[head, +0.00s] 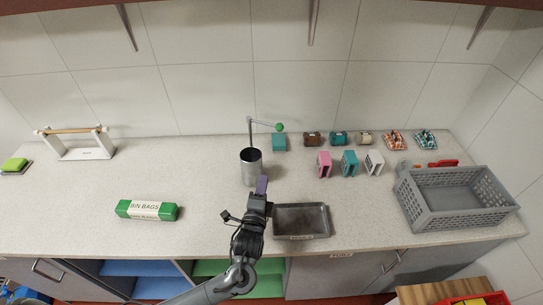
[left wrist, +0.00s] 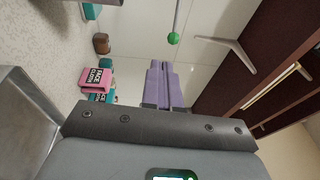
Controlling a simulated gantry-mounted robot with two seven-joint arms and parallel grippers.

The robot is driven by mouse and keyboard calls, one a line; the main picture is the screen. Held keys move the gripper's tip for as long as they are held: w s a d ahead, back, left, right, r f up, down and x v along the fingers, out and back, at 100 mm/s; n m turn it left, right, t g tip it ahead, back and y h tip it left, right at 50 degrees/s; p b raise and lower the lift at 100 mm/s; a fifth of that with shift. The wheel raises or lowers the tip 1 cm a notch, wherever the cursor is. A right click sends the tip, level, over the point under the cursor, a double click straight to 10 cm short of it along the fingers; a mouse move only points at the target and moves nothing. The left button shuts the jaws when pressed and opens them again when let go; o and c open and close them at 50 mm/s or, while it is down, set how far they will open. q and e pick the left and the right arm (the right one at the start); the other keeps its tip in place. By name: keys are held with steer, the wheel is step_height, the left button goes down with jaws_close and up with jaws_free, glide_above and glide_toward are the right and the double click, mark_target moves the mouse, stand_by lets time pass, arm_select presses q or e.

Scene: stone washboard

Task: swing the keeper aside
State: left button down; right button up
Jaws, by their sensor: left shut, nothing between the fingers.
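A thin grey arm with a green ball (head: 279,127) at its end reaches right from an upright post (head: 250,132); it looks to be the keeper. The post stands behind an open-topped metal cylinder (head: 251,168) on the counter. In the left wrist view the green ball (left wrist: 173,39) hangs on its rod beyond my fingertips, apart from them. My left gripper (head: 262,184) is shut and empty, its purple fingers in front of the cylinder's lower right side. The purple fingers lie together in the left wrist view (left wrist: 164,85). My right gripper is not in view.
A shallow metal tray (head: 301,234) lies right of my left gripper. Small boxes and wrapped cloths (head: 349,163) stand behind it. A grey basket (head: 457,215) is at the right, and a green bin bags box (head: 147,210) at the left. The counter between that box and the cylinder is clear.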

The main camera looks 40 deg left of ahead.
arm_select(q)
steer(key=w+r+t+b, duration=0.1)
steer(key=w+b, duration=0.2)
glide_toward(265, 124)
steer(key=w+d, duration=0.3)
steer(key=w, duration=0.4)
steer(key=shift+s+a+r+y, duration=0.1)
steer(key=shift+a+r+y, duration=0.05)
steer(key=shift+a+y, duration=0.15)
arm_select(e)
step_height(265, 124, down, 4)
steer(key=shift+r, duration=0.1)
